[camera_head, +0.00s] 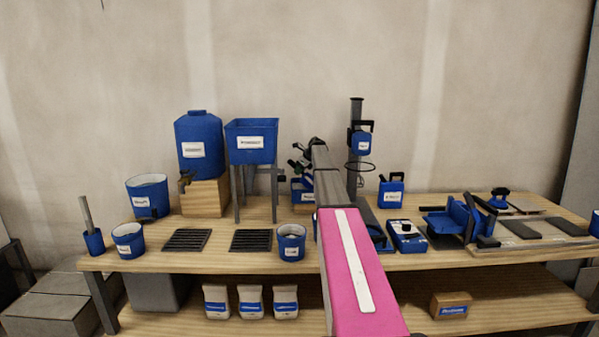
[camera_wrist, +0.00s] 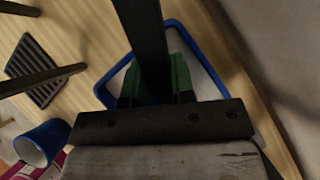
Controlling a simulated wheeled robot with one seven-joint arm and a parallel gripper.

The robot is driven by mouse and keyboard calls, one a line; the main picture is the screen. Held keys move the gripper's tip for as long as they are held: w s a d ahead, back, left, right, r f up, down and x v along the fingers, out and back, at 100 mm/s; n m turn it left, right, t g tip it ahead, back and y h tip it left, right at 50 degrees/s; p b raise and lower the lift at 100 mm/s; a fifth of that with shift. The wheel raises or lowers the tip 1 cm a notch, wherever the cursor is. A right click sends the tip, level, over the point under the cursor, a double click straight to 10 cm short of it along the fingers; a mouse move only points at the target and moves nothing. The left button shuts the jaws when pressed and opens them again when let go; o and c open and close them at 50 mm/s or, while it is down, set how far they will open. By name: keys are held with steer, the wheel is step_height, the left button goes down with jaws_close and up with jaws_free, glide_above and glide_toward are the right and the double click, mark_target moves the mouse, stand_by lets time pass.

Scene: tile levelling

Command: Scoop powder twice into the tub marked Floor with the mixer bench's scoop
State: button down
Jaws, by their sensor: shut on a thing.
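My gripper (camera_head: 303,168) is beside the hopper stand, over a blue labelled bin (camera_head: 305,197). In the wrist view its green-padded fingers (camera_wrist: 155,85) are shut on a dark bar, which looks like the scoop's handle (camera_wrist: 146,35). The blue rim of the bin (camera_wrist: 205,62) surrounds a pale inside, likely powder, below the fingers. The scoop's bowl is hidden. Two small blue tubs stand at the bench front, one at left (camera_head: 128,243) and one by my arm (camera_head: 291,244). Their labels are too small to read, so I cannot tell which is Floor.
A hopper (camera_head: 251,140) on legs stands left of my gripper, its legs close by. A mixer stand (camera_head: 357,140) is at right. Two dark grilles (camera_head: 186,240) (camera_head: 251,241) lie along the front. A larger blue bucket (camera_head: 148,196) and a tank (camera_head: 199,145) stand farther left.

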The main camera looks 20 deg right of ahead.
steer(key=shift+r, duration=0.15)
steer(key=shift+r, duration=3.35)
steer(key=shift+w+a+r+g+h, duration=0.1)
steer(key=shift+w+r+g+h, duration=0.1)
steer(key=shift+r+g+h, duration=0.4)
steer(key=g+h, duration=0.2)
steer(key=shift+r+h, duration=0.3)
steer(key=shift+s+r+g+h, duration=0.1)
steer(key=shift+s+g+h, duration=0.15)
steer(key=shift+g, duration=0.35)
